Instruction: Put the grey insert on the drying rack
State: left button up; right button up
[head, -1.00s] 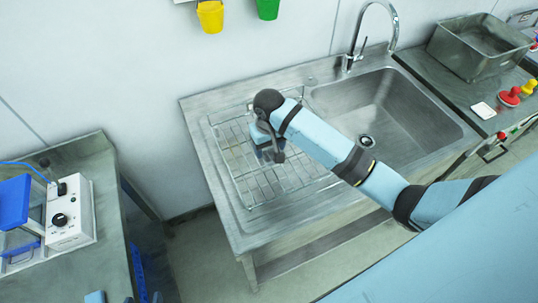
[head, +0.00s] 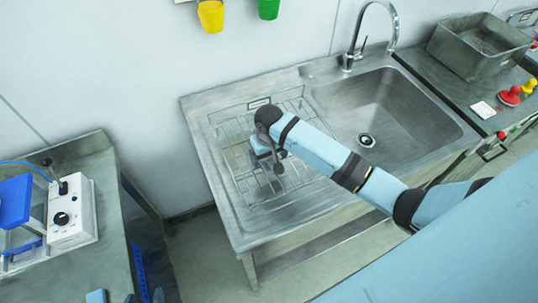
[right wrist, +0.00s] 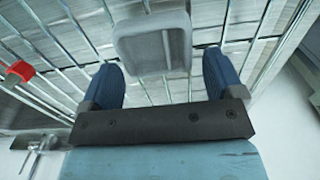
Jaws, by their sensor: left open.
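The wire drying rack (head: 300,190) stands on the left drainboard of the steel sink. My right gripper (head: 270,165) is over the rack, pointing down. The right wrist view shows its two blue fingers (right wrist: 162,80) apart. The grey insert (right wrist: 152,40), a pale rounded block, lies on the wires just beyond the fingertips, with a gap to the right finger; it appears ungripped. In the head view the arm hides the insert. My left gripper (head: 128,297) shows only as two light blue fingertips, set apart at the bottom edge by the left bench.
The sink basin (head: 385,110) and its tap (head: 350,55) are right of the rack. A white device with a knob (head: 70,215) sits on the left bench. A steel tub (head: 475,50) and red and yellow knobbed items stand far right. A floor gap separates bench and sink.

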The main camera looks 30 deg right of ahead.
pick_arm(q)
jog(key=shift+r, duration=0.1)
pick_arm(e)
jog(key=shift+r, duration=0.2)
pick_arm(q)
jog(key=shift+s+f+m+b, duration=0.15)
jog(key=shift+f+m+b, duration=0.15)
jog(key=shift+f+b, duration=0.4)
pick_arm(e)
notch_tip(320, 180, up, 12)
pick_arm(q)
jog(key=shift+w+r, duration=0.3)
pick_arm(e)
jog(key=shift+f, duration=0.1)
